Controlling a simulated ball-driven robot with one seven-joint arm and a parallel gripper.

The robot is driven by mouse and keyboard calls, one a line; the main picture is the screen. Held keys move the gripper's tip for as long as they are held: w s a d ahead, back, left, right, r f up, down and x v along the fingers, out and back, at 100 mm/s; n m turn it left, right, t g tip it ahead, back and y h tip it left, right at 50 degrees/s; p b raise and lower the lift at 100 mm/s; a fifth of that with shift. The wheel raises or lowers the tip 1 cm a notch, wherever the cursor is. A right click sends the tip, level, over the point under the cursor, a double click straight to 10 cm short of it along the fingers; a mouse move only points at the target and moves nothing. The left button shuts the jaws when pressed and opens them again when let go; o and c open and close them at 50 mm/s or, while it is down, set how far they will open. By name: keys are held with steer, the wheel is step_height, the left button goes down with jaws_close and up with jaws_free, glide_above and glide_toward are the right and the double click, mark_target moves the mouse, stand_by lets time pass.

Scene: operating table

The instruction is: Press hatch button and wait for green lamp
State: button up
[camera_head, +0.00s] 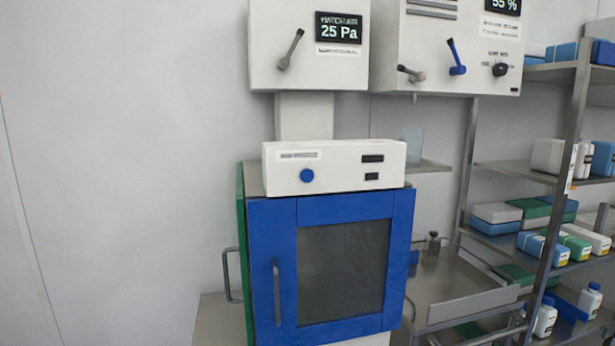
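A white control box (332,168) sits on top of a hatch with a blue-framed door (270,262). A round blue button (307,175) is on the left of the box's front, under a printed label. Two small dark windows (372,158) are on the right of the box's front, one above the other. No green light shows on the box. The blue door has a dark window and a vertical handle (277,293), and it looks shut. My gripper is not in this view.
A wall panel (265,60) reading 25 Pa with a lever hangs above. Another panel (425,60) with levers and a knob reads about 55 %. Shelves (525,170) with boxes and bottles and a steel bench (455,285) stand right. The left wall is bare.

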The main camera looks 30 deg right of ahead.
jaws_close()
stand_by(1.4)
